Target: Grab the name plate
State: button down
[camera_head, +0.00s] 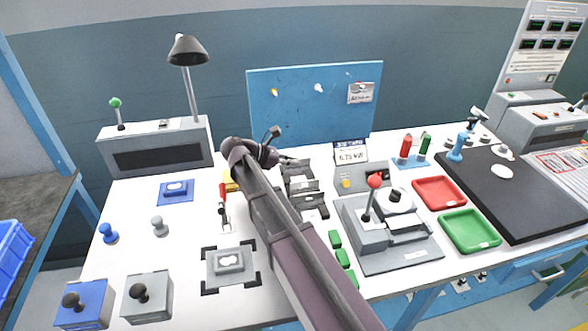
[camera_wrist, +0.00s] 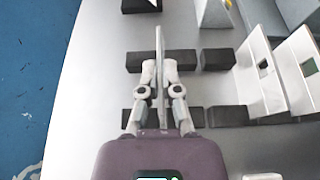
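In the wrist view, a thin grey plate (camera_wrist: 160,45), which I take to be the name plate, stands on edge among black slotted blocks. My gripper (camera_wrist: 160,72) has one fingertip on each side of it, and both appear to touch its faces. The plate is seen nearly edge-on, so its face and any lettering cannot be read. In the head view my gripper (camera_head: 287,160) is at the back of the bench, by the black-and-grey rack (camera_head: 303,187). The plate between the fingers is too small to make out there.
Other light plates (camera_wrist: 262,75) stand to the right in the wrist view. In the head view, a blue board (camera_head: 265,100) and a small printed sign (camera_head: 350,152) stand behind. A red-knobbed press (camera_head: 372,235) and red tray (camera_head: 440,192) are to the right.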

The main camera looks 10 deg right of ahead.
jog(key=shift+r, duration=0.2)
notch_tip(320, 180, up, 10)
jog(key=p, duration=1)
jog(key=shift+f, duration=0.2)
dwell(0.5)
